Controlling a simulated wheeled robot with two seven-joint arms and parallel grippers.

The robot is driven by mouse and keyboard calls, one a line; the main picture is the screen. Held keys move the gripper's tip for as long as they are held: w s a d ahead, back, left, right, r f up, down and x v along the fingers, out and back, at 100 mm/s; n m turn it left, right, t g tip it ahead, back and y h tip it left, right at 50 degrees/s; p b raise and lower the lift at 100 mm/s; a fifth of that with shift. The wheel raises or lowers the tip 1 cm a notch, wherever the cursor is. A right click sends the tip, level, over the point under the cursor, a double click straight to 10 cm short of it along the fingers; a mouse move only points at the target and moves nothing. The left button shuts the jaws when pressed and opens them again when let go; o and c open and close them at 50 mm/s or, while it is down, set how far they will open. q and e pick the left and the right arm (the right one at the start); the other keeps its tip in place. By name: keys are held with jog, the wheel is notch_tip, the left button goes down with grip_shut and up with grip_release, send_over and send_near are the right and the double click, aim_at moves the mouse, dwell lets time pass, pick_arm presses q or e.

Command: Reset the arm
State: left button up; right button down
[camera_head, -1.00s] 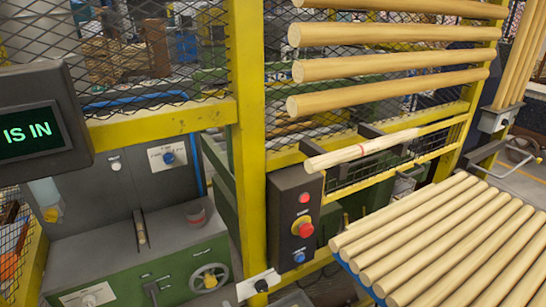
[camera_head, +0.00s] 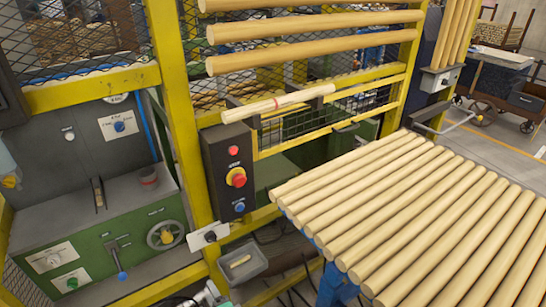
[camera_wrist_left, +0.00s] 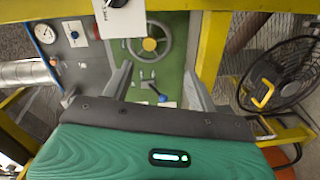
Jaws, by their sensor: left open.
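My left gripper (camera_wrist_left: 157,90) is open in the left wrist view, with its two grey fingers apart and nothing between them. Behind the fingers are the green machine front and its handwheel (camera_wrist_left: 150,42), with a yellow post close on the right. In the head view only a small grey-white piece shows at the bottom edge, probably part of my left arm; its fingers cannot be made out there. My right gripper is not in view.
A control box (camera_head: 230,172) with a red button hangs on the yellow guard post (camera_head: 180,110). A small grey tray (camera_head: 262,262) sits below it. Several turned rods (camera_head: 410,200) lie on a rack at right. A marked rod (camera_head: 278,103) rests on brackets. A fan (camera_wrist_left: 285,75) shows at right in the wrist view.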

pick_arm(q)
jog(key=s+a+f+n+g+h+b, duration=0.1)
jog(key=s+a+f+n+g+h, duration=0.15)
jog(key=s+f+n, duration=0.55)
jog(key=s+a+f+n+g+h, duration=0.15)
jog(key=s+f+n+g, duration=0.35)
jog(key=f, duration=0.6)
jog(key=s+a+f+n+g+h+b, duration=0.1)
jog(key=s+a+f+n+g, duration=0.1)
jog(key=s+f+n, duration=0.55)
jog(key=s+f+n+g+h, duration=0.1)
jog(key=s+f+n, duration=0.3)
jog(key=s+n, duration=0.4)
jog(key=s+a+f+n+g+h+b, duration=0.1)
jog(key=s+f+n, duration=0.3)
jog(key=s+n, duration=0.5)
jog(key=s+f+n+g+h, duration=0.2)
jog(key=s+f+n, duration=0.2)
jog(key=s+n, duration=0.5)
jog(key=shift+s+a+f+h, duration=0.15)
jog(key=shift+s+a+h, duration=0.1)
jog(key=shift+s+h, duration=0.25)
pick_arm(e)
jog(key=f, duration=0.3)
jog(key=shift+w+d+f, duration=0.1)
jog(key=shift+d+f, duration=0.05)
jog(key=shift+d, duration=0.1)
